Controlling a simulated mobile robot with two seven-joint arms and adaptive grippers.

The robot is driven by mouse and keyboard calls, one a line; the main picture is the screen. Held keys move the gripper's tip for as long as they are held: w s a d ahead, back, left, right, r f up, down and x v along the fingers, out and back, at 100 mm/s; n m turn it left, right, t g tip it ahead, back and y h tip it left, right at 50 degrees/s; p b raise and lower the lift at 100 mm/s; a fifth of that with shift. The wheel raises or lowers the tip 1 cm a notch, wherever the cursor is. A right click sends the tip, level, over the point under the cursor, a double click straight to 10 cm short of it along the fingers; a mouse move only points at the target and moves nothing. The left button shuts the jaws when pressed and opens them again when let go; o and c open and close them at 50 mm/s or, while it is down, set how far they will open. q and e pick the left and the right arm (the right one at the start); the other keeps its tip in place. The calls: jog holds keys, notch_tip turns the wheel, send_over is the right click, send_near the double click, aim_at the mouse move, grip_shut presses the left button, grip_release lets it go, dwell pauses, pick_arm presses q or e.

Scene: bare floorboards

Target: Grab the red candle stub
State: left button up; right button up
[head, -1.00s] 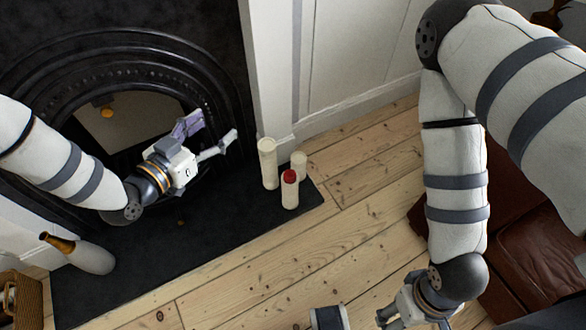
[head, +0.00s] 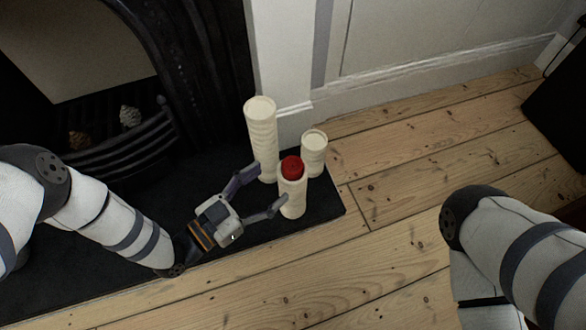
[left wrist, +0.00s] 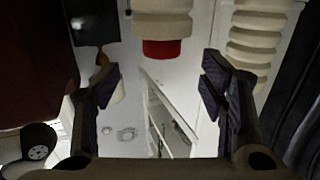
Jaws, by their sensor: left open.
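The red candle stub (head: 292,167) sits on top of the shortest-looking front cream ribbed pillar (head: 293,199), on the corner of the dark hearth. My left gripper (head: 269,188) is open and empty just left of this pillar, its fingers pointing toward it and a little lower than the stub. In the left wrist view, the picture looks upside down: the red stub (left wrist: 162,48) hangs under its cream pillar (left wrist: 162,18), centred between and beyond the open fingers (left wrist: 160,88). My right gripper is out of view; only part of my right arm shows at lower right.
A taller cream pillar (head: 261,140) stands behind left of the stub's pillar, close to one finger. Another cream pillar (head: 314,155) stands behind right. The black fireplace grate (head: 115,150) is at left. Bare floorboards (head: 390,190) lie free to the right.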

aim_at(285, 169)
pick_arm(q)
jog(key=b+x, duration=0.2)
jog(key=x, duration=0.6)
jog(key=shift+w+r, duration=0.15)
jog(key=shift+w, duration=0.05)
jog(key=shift+a, duration=0.1)
jog(key=c, duration=1.3)
